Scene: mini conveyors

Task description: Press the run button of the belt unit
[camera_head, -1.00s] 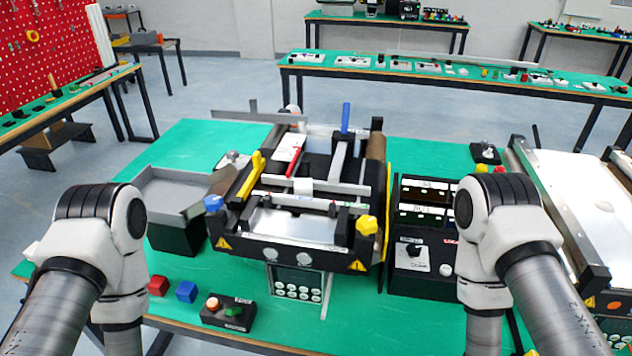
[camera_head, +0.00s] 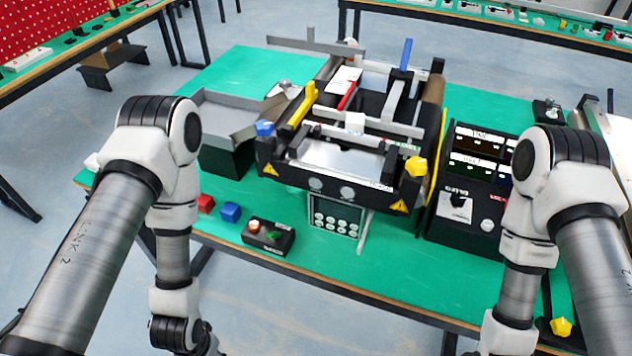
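The belt unit (camera_head: 337,158) is a black machine with a pale belt surface, standing in the middle of the green table. A small black button box (camera_head: 285,247) lies near the table's front edge, left of the unit's keypad panel (camera_head: 336,216). It has a green button (camera_head: 273,236) and an orange-and-white button (camera_head: 253,226). The green button's marking is too small to read. My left arm comes down at the left and my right arm at the right, both in front of the table edge. Neither gripper's fingers show.
A black control box (camera_head: 467,222) stands right of the unit. The table's front strip is mostly clear.

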